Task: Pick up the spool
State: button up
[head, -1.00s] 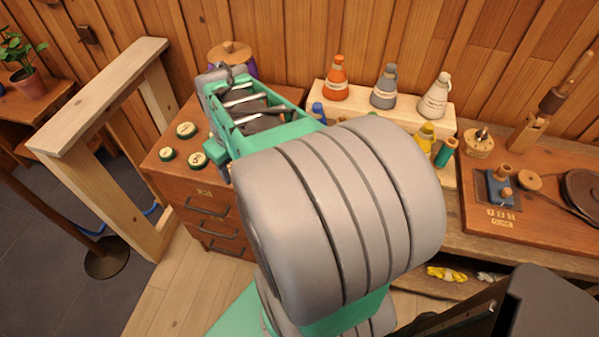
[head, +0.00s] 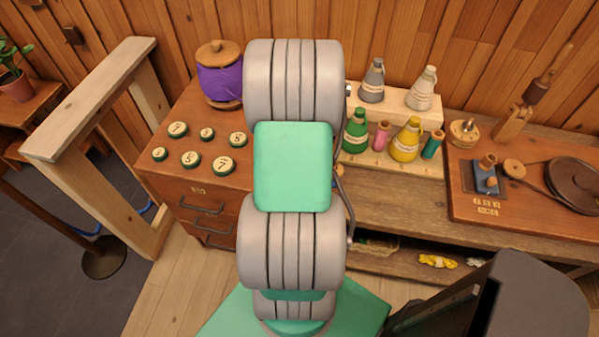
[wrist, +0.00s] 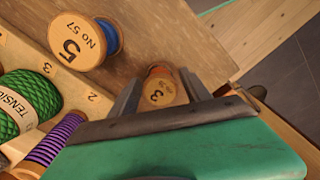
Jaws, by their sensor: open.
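In the wrist view, a small spool (wrist: 161,86) with an orange-brown end marked 3 shows between the two fingers of my gripper (wrist: 163,80). My gripper is open around it; I cannot tell whether either finger touches it. A blue spool (wrist: 84,40) with a wooden end marked "No 57" and 5 lies to the left, apart from the fingers. A purple-striped spool (wrist: 58,140) is at the lower left. In the head view my arm hides my gripper and the small spool. A large purple spool (head: 221,80) stands upright on the drawer cabinet.
A green cone (wrist: 18,102) stands on a numbered step in the wrist view. The head view shows the cabinet (head: 190,110) with several numbered discs, cones on a stepped rack (head: 385,163), and a board (head: 520,200) with a wheel at right.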

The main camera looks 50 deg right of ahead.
grip_shut()
dwell(0.5)
